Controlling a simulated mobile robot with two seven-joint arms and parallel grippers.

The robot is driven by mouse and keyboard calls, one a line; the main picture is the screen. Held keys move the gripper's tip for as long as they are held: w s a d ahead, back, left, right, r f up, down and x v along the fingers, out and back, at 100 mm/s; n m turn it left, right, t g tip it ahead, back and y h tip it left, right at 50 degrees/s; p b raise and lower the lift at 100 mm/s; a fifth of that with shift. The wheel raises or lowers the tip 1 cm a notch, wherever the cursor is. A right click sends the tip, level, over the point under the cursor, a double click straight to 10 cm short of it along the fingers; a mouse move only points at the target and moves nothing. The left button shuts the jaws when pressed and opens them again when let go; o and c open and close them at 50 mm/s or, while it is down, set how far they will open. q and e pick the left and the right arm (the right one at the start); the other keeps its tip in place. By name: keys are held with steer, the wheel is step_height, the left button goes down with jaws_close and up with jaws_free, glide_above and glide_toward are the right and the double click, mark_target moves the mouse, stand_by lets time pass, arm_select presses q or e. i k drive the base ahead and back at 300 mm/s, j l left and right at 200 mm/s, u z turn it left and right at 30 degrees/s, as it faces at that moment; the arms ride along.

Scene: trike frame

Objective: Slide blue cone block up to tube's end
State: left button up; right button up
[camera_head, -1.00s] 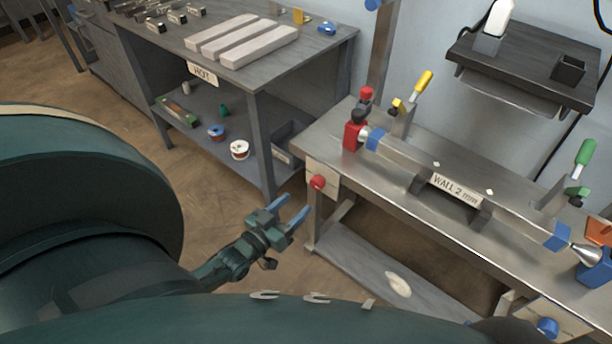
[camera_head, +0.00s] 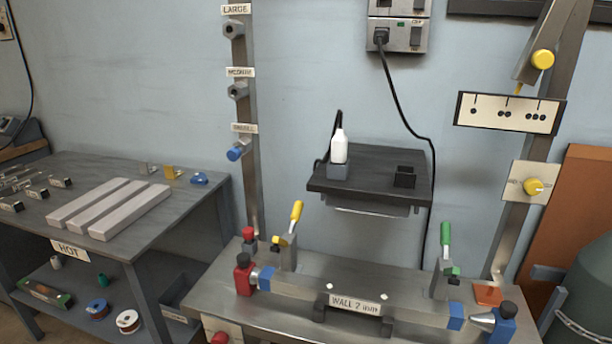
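The blue cone block (camera_head: 503,326) stands at the right end of the bench with a dark knob on top. Its silver cone (camera_head: 482,321) points left at the tube's right end. A small gap seems to lie between cone tip and tube, but I cannot tell its size. The metal tube (camera_head: 415,306) lies lengthwise along the bench, with a blue band near each end and a "WALL 2 mm" label in front of it. A red cone block (camera_head: 243,276) stands at the tube's left end, its cone close against it. Neither gripper is in view.
A yellow-handled clamp (camera_head: 296,212) and a green-handled clamp (camera_head: 446,236) stand behind the tube. An orange block (camera_head: 487,295) sits behind the blue cone block. A dark wall shelf (camera_head: 375,168) hangs above. A table with pale bars (camera_head: 128,212) is at left.

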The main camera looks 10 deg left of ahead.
mark_target(499, 326)
steer(key=k+j, duration=0.1)
steer(key=k, duration=0.9)
